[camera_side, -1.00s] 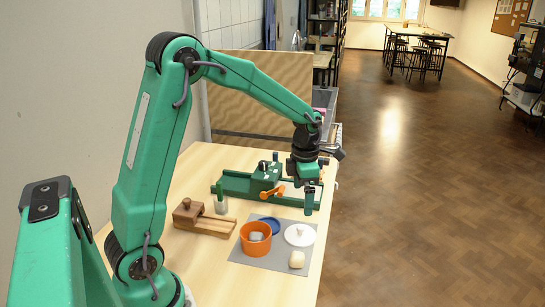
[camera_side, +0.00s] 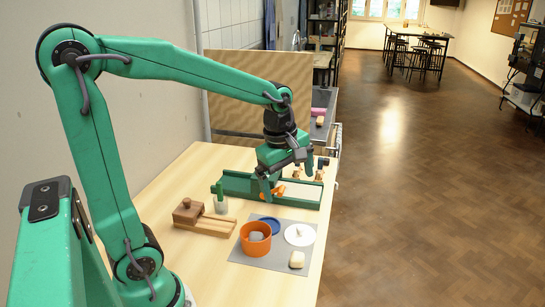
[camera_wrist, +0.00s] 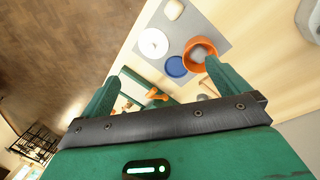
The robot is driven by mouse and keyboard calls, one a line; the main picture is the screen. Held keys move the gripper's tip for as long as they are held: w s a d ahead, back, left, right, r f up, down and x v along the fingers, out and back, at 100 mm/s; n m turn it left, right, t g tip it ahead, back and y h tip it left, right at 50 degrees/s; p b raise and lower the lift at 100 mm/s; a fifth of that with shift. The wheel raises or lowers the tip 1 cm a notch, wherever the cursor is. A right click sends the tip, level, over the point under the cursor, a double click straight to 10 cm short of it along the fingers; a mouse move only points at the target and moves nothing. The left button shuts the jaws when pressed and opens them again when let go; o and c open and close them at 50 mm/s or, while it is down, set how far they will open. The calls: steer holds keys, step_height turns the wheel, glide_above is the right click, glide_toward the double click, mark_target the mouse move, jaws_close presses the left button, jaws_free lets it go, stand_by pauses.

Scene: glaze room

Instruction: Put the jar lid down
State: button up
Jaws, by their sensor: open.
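The jar lid appears to be the white round disc with a small knob (camera_side: 304,239). It lies flat on the grey mat (camera_side: 240,256), and also shows in the wrist view (camera_wrist: 150,40). My gripper (camera_side: 287,180) is open and empty, its fingers spread above the green tray (camera_side: 236,186), behind the mat and apart from the lid. In the wrist view my gripper's two green fingers (camera_wrist: 160,72) stand wide apart with nothing held between them.
An orange pot (camera_side: 255,246) with a greyish lump inside, a blue disc (camera_side: 270,225) and a cream block (camera_side: 297,259) are on the mat. An orange handle lies near the tray. The table's front is clear.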

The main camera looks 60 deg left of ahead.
steer(key=s+d+r+m+t, duration=0.1)
steer(key=s+d+m, duration=0.1)
steer(key=s+m, duration=0.4)
steer(key=s+d+r+m+t, duration=0.1)
steer(key=s+m, duration=0.5)
steer(key=m, duration=0.7)
steer(key=shift+s+d+r+t, duration=0.2)
steer(key=shift+d+r+t, duration=0.15)
steer(key=shift+r+t, duration=0.4)
steer(key=w+a+r+m+g, duration=0.1)
steer(key=w+a+m+g, duration=0.4)
steer(key=a+m, duration=0.4)
steer(key=shift+w+a+g, duration=0.35)
steer(key=shift+w+a, duration=0.15)
steer(key=shift+w, duration=0.35)
step_height(320, 180, down, 10)
